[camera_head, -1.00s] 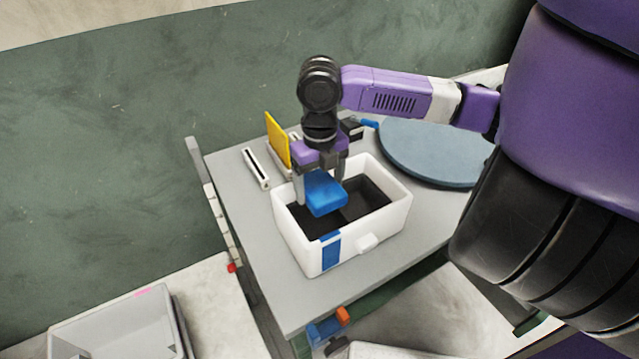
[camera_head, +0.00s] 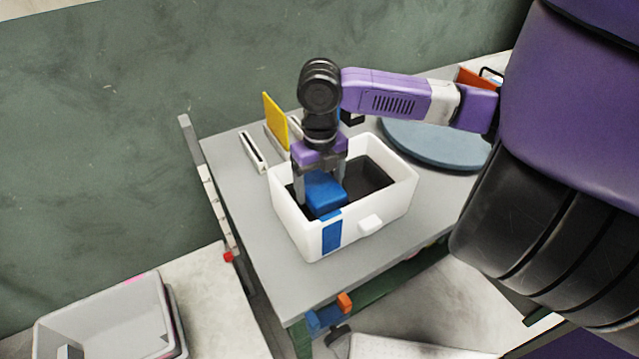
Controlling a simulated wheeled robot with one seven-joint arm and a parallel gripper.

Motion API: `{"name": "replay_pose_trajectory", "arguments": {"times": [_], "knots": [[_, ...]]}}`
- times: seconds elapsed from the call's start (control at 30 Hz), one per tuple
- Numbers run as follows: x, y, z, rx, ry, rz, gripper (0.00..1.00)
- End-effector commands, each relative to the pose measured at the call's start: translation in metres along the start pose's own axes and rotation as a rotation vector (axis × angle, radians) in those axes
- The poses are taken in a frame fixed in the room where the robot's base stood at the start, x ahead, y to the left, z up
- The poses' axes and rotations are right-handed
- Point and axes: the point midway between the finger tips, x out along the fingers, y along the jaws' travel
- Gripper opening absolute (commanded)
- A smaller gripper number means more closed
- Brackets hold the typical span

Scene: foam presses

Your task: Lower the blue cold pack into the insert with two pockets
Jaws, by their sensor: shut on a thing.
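The blue cold pack (camera_head: 327,192) is between the fingers of my gripper (camera_head: 320,186), which is shut on it. The pack is inside the mouth of the white box (camera_head: 292,226), on its left side, with its top near rim height. The box holds a dark insert (camera_head: 369,175); its right-hand pocket shows empty. The left part of the insert is mostly hidden under the pack and gripper. I cannot tell whether the pack touches the pocket floor. A blue strip (camera_head: 332,234) runs down the box's front wall.
The box stands on a grey table (camera_head: 236,178). A blue round disc (camera_head: 432,143) lies behind it at right. A yellow panel (camera_head: 274,118) and a white slotted piece (camera_head: 253,152) stand behind at left. A grey bin (camera_head: 105,325) is at lower left.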

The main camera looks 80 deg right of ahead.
Motion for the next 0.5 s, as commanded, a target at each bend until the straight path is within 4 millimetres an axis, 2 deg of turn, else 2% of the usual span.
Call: {"name": "replay_pose_trajectory", "arguments": {"times": [0.37, 0.4, 0.5], "knots": [[0.0029, -0.0001, 0.0003, 0.0, -0.001, 0.0, 0.2], [0.0029, -0.0001, 0.0003, 0.0, -0.001, 0.0, 0.85], [0.0029, 0.0, 0.0002, 0.0, -0.001, 0.0, 1.0]]}}
